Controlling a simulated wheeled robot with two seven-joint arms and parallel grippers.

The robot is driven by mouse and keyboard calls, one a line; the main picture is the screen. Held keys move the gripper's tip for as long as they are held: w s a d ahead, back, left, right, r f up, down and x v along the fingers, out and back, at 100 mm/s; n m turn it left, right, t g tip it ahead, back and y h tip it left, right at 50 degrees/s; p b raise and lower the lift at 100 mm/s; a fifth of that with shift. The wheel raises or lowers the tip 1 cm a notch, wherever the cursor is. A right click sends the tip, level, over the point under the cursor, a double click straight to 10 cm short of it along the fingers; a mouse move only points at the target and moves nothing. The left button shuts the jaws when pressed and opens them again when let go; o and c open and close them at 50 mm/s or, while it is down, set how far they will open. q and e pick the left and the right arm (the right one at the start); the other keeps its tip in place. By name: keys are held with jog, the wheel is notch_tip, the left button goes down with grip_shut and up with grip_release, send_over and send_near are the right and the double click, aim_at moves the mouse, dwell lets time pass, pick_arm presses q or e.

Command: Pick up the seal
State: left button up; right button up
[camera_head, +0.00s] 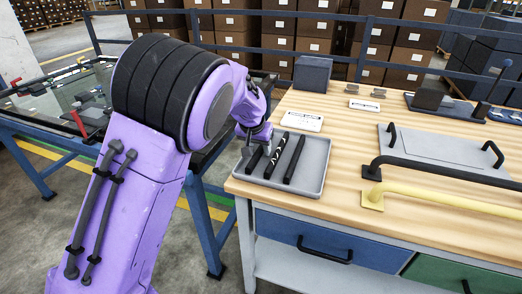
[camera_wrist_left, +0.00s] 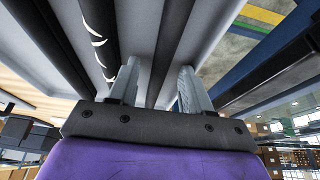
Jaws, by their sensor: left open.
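Three dark strips, likely the seals, lie side by side in a grey tray (camera_head: 318,183) at the near left corner of the wooden bench. The left strip (camera_head: 254,161) and right strip (camera_head: 294,160) look plain black; the middle strip (camera_head: 276,156) has white marks. My left gripper (camera_wrist_left: 158,85) is open, above the tray's left part. In the left wrist view a plain black strip (camera_wrist_left: 171,45) runs between the two fingers, with the white-marked strip (camera_wrist_left: 101,35) left of them. The fingers look apart from the plain strip; their height above the tray is unclear. My right gripper is not in view.
A black handle (camera_head: 440,170) and a yellow handle (camera_head: 440,200) lie to the right. A blue-framed table (camera_head: 60,130) stands left, beyond a gap.

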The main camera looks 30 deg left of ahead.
pick_arm(q)
grip_shut()
jog(key=shift+r, duration=0.15)
